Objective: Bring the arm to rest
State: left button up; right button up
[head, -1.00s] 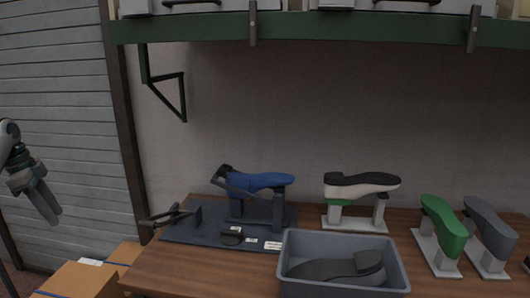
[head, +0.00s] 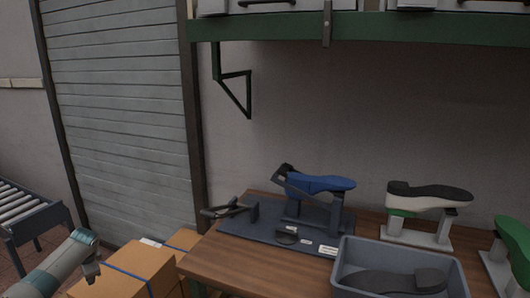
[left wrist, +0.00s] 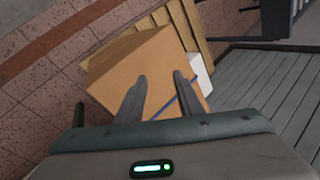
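My left arm comes in at the lower left of the head view, and its gripper (head: 91,270) hangs low in front of the cardboard boxes, clear of the workbench. In the left wrist view the two fingers of my left gripper (left wrist: 158,98) are spread apart with nothing between them. Beyond them is a cardboard box (left wrist: 120,68); I cannot tell how far below the fingertips it is. My right gripper is in neither view.
The wooden workbench (head: 215,262) holds a blue last (head: 322,184) on a dark fixture, a white last (head: 428,199) with black sole, a green last (head: 515,250) and a grey bin (head: 350,285). Cardboard boxes (head: 140,263) stand left of it. A roller conveyor (head: 30,212) is at far left.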

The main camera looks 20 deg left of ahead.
pick_arm(q)
jog(key=s+a+f+t+y, duration=0.2)
jog(key=s+a+f, duration=0.3)
jog(key=s+f, duration=0.7)
jog(key=s+d+f+m+t+h, duration=0.1)
jog(key=s+f+m, duration=0.1)
jog(key=s+f, duration=0.45)
jog(key=s+d+f+m+t, duration=0.1)
jog(key=s+d+f, duration=0.15)
jog(key=s, duration=0.75)
jog(key=s+d+f+n+h, duration=0.1)
jog(key=s+d+f, duration=0.1)
jog(key=d+f, duration=0.65)
jog(key=s+d+f+n+g+h, duration=0.15)
jog(key=d+f, duration=0.35)
jog(key=d, duration=0.6)
jog(key=s+d+f+t+h, duration=0.1)
jog(key=s+d+f+h, duration=0.1)
jog(key=d+f, duration=0.65)
jog(key=s+d+f+n+h, duration=0.1)
jog(key=d+f, duration=0.1)
jog(key=d, duration=1.7)
jog(key=s+d+f+n+h, duration=0.1)
jog(key=d+f+h, duration=0.1)
jog(key=d, duration=1.6)
jog(key=shift+s+d+n+g, duration=0.2)
jog(key=shift+d+n+g, duration=0.15)
jog(key=shift+d, duration=0.05)
